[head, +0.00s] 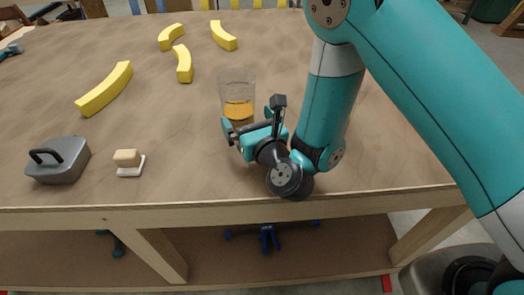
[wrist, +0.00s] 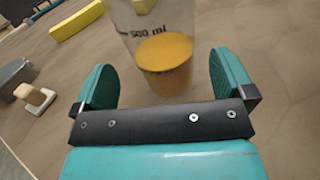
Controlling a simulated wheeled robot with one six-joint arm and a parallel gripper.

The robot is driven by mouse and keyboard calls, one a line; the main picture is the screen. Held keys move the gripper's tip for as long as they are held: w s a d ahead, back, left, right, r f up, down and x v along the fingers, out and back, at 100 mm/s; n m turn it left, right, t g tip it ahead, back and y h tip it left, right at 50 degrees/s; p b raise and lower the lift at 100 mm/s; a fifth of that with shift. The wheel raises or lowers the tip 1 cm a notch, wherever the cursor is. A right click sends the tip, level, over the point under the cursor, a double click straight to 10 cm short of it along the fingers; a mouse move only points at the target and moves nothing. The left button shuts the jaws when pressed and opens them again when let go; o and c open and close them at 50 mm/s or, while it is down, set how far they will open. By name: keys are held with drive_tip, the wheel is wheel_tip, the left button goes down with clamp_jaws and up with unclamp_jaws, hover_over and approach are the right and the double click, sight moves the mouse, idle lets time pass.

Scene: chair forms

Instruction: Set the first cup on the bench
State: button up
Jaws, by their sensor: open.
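A clear cup (head: 237,85) with orange-amber liquid in its lower part stands upright on the brown bench top (head: 190,130). It also shows in the wrist view (wrist: 163,55), with a "500 ml" mark on its side. My gripper (head: 249,122) is open and low over the bench, on the near side of the cup. In the wrist view its two teal fingers are spread to the left and right, with the cup centred between and slightly beyond them. I see no finger touching the cup. In the head view the gripper hides part of the cup's base.
Several yellow curved blocks (head: 104,90) lie on the bench at the back and left. A grey lidded block with a black handle (head: 60,165) and a small tan-and-white piece (head: 129,163) are near the front left edge. The bench between them and the cup is clear.

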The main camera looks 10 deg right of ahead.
drive_tip(key=b+v, duration=0.2)
drive_tip(key=v, duration=0.1)
drive_tip(key=b+v, duration=0.2)
drive_tip(key=shift+f, duration=0.25)
drive_tip(key=shift+s+d+r+b, duration=0.1)
drive_tip(key=shift+s+d+b, duration=0.1)
drive_tip(key=shift+s, duration=0.15)
drive_tip(key=shift+s+d+r+b, duration=0.1)
drive_tip(key=shift+s+b, duration=0.1)
drive_tip(key=shift+s, duration=0.1)
drive_tip(key=shift+a+r+n, duration=0.25)
drive_tip(key=shift+n, duration=0.15)
drive_tip(key=s+a+r+n+g+y, duration=0.1)
drive_tip(key=s+r+n+g+y, duration=0.3)
drive_tip(key=n, duration=0.7)
drive_tip(key=s+a+r+n+g+y, duration=0.15)
drive_tip(key=n+g, duration=0.45)
drive_tip(key=n, duration=0.6)
drive_tip(key=s+d+r+n+g+h, duration=0.2)
drive_tip(key=s+d+n+g+h, duration=0.4)
drive_tip(key=s+d+n, duration=0.6)
drive_tip(key=d+n+h, duration=0.1)
drive_tip(key=n, duration=0.2)
drive_tip(key=shift+d+n+g+h, duration=0.25)
drive_tip(key=shift+n+g+h, duration=0.1)
drive_tip(key=shift+n+g, duration=0.05)
drive_tip(key=shift+r, duration=0.1)
